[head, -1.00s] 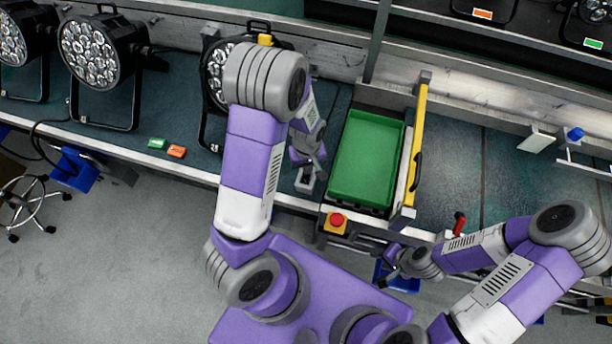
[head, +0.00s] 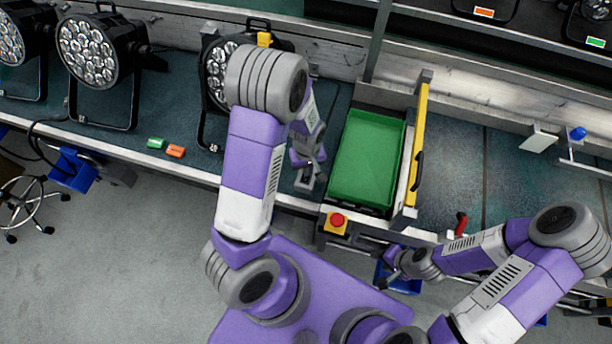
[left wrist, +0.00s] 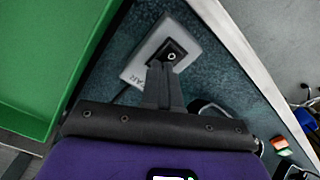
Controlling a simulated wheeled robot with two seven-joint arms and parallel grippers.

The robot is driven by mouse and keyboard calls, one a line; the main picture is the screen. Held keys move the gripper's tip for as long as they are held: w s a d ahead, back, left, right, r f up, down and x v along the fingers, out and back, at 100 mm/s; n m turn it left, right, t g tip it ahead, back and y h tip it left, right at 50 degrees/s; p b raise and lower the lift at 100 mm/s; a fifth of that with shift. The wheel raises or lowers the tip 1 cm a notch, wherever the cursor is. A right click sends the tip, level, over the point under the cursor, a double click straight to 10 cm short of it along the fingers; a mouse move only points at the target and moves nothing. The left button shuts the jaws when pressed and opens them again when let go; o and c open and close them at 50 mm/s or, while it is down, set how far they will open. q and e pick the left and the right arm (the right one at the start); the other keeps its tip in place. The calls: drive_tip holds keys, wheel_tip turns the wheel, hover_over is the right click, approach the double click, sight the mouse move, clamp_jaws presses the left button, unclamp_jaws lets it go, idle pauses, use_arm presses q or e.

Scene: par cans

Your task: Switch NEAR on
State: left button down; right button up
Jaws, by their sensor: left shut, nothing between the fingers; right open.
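The NEAR switch is a pale grey box with a black rocker (left wrist: 172,54) in the left wrist view. A white ring mark shows on the rocker, and the label on the box (left wrist: 196,42) is partly hidden, with only its last letters readable. In the head view the box (head: 303,182) sits near the bench's front edge, left of the green tray. My left gripper (left wrist: 158,68) is shut and empty, its tips at the rocker's near edge; I cannot tell whether they touch. My right gripper (head: 384,282) is open and empty, low in front of the bench.
A green tray (head: 367,158) stands right of the switch, beside a yellow-edged upright guard (head: 417,140). A red button on a yellow base (head: 336,222) is at the front. Par cans (head: 88,50) stand at the back left. Small green and orange pieces (head: 176,151) lie on the bench.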

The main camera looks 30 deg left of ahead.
use_arm(q)
wheel_tip(320, 180, up, 7)
drive_tip(key=p, duration=0.6)
idle(0.5)
drive_tip(key=shift+s, duration=0.1)
